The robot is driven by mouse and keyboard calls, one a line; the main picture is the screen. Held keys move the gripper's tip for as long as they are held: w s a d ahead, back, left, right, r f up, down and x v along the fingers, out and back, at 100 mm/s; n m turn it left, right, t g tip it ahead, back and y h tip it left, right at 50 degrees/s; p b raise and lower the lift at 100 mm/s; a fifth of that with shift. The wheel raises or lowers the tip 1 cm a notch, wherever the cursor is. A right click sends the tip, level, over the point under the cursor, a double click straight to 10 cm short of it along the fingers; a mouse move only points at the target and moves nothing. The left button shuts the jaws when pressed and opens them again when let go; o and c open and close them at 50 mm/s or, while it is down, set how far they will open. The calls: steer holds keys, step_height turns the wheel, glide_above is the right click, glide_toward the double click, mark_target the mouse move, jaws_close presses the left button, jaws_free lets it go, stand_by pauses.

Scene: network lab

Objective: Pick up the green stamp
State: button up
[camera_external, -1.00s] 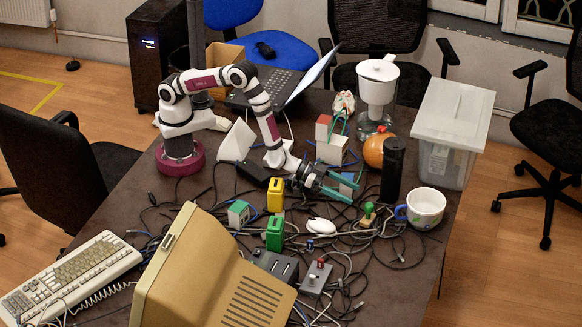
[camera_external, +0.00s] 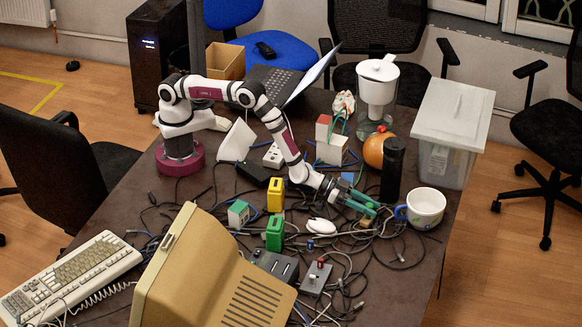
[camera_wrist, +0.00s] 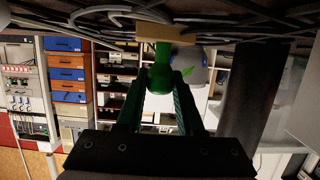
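The green stamp has a green handle (camera_wrist: 161,75) and a light wooden base (camera_wrist: 166,33). In the wrist view, which is upside down, its handle stands between my two fingertips. My gripper (camera_external: 366,205) reaches low over the cables at the right of the table, with its green fingers close together. In the wrist view, the gripper (camera_wrist: 162,80) has one finger on each side of the handle, and both appear to touch it. In the outside view the fingers hide most of the stamp. Its base appears to be at table level.
The blue-handled cup (camera_external: 425,207) stands just right of my gripper. A clear lidded box (camera_external: 448,150) stands at the back right.

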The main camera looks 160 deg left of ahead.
jaws_close()
